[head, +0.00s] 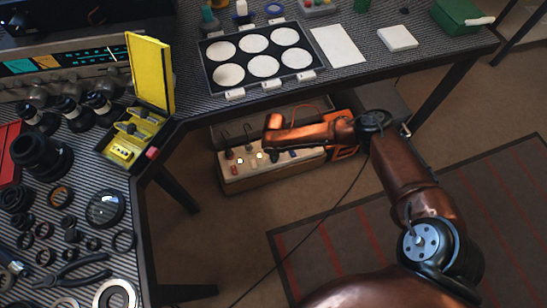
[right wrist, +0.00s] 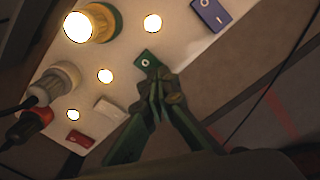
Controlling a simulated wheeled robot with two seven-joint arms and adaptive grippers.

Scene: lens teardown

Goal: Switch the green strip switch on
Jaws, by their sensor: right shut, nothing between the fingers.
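The green switch (right wrist: 147,61), a small rocker with a pale round mark, is on the pale power strip in the right wrist view. My right gripper (right wrist: 158,84) is shut and empty. Its fingertips are right beside the green switch's lower edge and seem to overlap it; I cannot tell whether they touch. In the head view the power strip (head: 228,179) is low beneath the table, with my right arm reaching over it from the right. The green switch is not clear there, among the fingers and wrist. My left gripper is not in view.
The strip also bears a blue switch (right wrist: 211,14), a white switch (right wrist: 110,111), a red switch (right wrist: 80,139), several glowing round spots and plugs, including a grey one (right wrist: 55,83). The table (head: 190,105) overhangs behind. Open floor (head: 240,225) lies in front of the strip.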

